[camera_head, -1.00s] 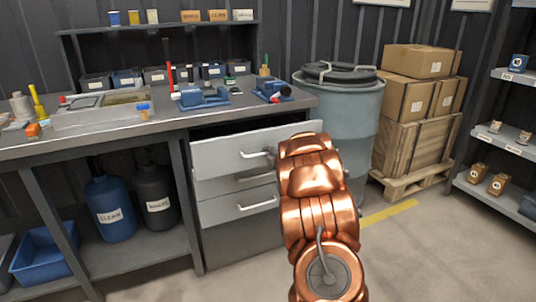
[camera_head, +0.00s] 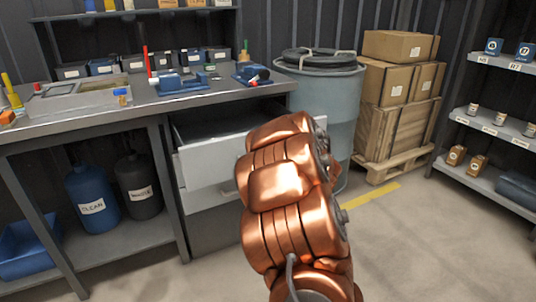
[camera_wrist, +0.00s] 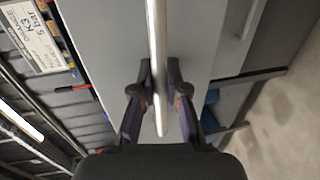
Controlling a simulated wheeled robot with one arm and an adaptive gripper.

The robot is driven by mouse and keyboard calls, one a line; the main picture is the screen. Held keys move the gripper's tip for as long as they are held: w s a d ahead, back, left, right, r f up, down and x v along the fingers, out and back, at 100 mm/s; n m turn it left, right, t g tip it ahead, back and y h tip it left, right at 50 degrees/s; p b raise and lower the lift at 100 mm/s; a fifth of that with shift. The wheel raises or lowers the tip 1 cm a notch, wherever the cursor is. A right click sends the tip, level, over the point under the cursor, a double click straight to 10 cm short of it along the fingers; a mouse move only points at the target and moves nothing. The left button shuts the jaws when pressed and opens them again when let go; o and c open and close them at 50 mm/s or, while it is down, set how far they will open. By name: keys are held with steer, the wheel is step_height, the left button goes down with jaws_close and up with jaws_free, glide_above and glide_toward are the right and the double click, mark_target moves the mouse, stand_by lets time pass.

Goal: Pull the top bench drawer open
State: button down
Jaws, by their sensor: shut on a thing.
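The top bench drawer (camera_head: 213,160) is pulled out from under the workbench, and its dark inside shows behind the grey front in the head view. My copper arm hides the right part of the front and the handle there. In the wrist view the pale bar handle (camera_wrist: 157,50) runs between the two dark fingers of my gripper (camera_wrist: 161,98), which is shut on it. The grey drawer front (camera_wrist: 105,35) lies behind the fingers. My gripper is hidden in the head view.
The workbench (camera_head: 70,130) holds blue tools and bins. A lower drawer (camera_head: 205,198) is beneath the open one. A grey-blue drum (camera_head: 335,95) and stacked boxes (camera_head: 390,85) on a pallet stand to the right. Floor (camera_head: 410,240) is clear at the front right.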

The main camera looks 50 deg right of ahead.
steer(key=shift+s, duration=0.1)
steer(key=c, duration=1.2)
jaws_free()
steer(key=v, duration=1.2)
